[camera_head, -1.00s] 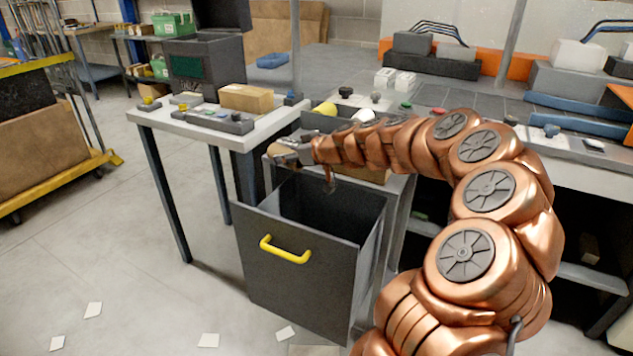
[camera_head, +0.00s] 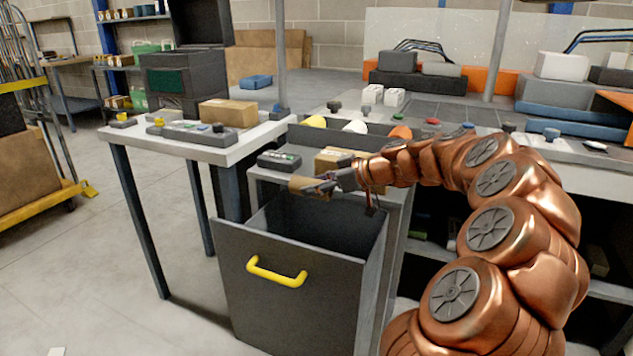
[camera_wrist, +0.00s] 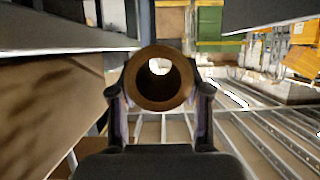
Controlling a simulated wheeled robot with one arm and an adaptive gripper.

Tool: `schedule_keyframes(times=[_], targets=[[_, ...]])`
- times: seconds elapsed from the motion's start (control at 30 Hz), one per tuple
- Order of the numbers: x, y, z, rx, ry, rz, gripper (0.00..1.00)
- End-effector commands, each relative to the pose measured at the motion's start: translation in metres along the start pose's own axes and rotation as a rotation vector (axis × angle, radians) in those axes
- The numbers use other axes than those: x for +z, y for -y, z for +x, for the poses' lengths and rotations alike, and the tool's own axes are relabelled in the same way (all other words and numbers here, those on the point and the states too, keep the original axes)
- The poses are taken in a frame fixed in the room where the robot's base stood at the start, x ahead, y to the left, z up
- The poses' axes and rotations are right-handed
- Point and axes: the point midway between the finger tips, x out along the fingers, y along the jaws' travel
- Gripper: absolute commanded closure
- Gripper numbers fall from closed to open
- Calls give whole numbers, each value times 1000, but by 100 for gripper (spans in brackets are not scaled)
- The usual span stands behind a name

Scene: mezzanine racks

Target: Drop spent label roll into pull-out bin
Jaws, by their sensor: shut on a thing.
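The spent label roll is a brown cardboard tube (camera_wrist: 158,79), seen end-on in the wrist view between the two fingers. It also shows in the head view (camera_head: 308,187) at the tip of my arm. My gripper (camera_head: 330,184) is shut on the roll and holds it above the back left part of the bin opening. The pull-out bin (camera_head: 290,296) is a dark grey open-topped box with a yellow handle (camera_head: 276,272), pulled out from under the bench. Its inside is dark and its floor cannot be seen.
A white-topped table (camera_head: 185,144) stands left of the bin, with a cardboard box (camera_head: 228,112) and a control strip on it. A black device (camera_head: 279,160) and a box (camera_head: 340,160) sit just behind the bin. A yellow cart (camera_head: 40,200) is at far left; floor between is clear.

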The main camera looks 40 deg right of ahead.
Motion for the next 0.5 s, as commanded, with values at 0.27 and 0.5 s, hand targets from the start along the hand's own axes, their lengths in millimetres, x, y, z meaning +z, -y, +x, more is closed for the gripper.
schedule_keyframes(times=[0.27, 0.5], targets=[[26, 0, 12, 2, 0, 3, 82], [34, -1, 15, 4, 0, 2, 82]])
